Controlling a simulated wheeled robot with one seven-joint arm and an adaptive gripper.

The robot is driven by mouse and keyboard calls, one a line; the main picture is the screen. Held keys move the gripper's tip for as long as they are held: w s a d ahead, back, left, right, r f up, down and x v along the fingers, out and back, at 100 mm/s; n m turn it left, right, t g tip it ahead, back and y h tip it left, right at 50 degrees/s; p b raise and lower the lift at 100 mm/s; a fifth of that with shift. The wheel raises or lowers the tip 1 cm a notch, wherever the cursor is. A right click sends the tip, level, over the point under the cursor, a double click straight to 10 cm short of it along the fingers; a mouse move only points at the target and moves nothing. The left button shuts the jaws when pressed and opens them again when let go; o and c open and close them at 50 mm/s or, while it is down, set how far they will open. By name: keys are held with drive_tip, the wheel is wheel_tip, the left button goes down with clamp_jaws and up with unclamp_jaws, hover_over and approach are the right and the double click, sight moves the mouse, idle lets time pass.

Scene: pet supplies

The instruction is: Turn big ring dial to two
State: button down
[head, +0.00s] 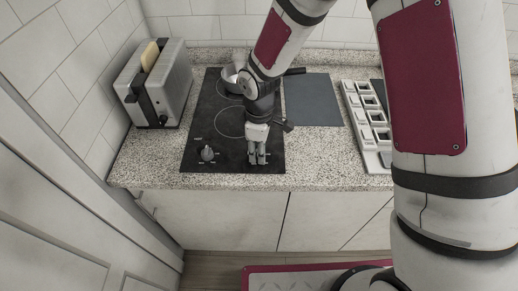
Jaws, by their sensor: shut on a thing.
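A black cooktop (200,125) is set in the speckled counter, with a large ring outline (224,122) near its middle. A dark dial (207,153) stands at the cooktop's front left, with small white marks around it too fine to read. My gripper (257,160) points down at the cooktop's front right, to the right of that dial. Its fingers are shut on a second dial, which they hide almost wholly. I cannot read that dial's setting or its marks.
A metal pot (233,77) stands at the back of the cooktop, partly behind my arm. A toaster (158,84) with bread (150,56) stands to the left. A dark grey board (312,100) and a white rack (365,128) lie to the right.

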drive_tip(key=m, duration=0.6)
drive_tip(key=shift+m, duration=0.3)
drive_tip(key=m+p, duration=0.1)
drive_tip(key=m, duration=0.4)
drive_tip(key=shift+m, duration=0.3)
drive_tip(key=c, duration=1.2)
unclamp_jaws()
wheel_tip(320, 180, up, 12)
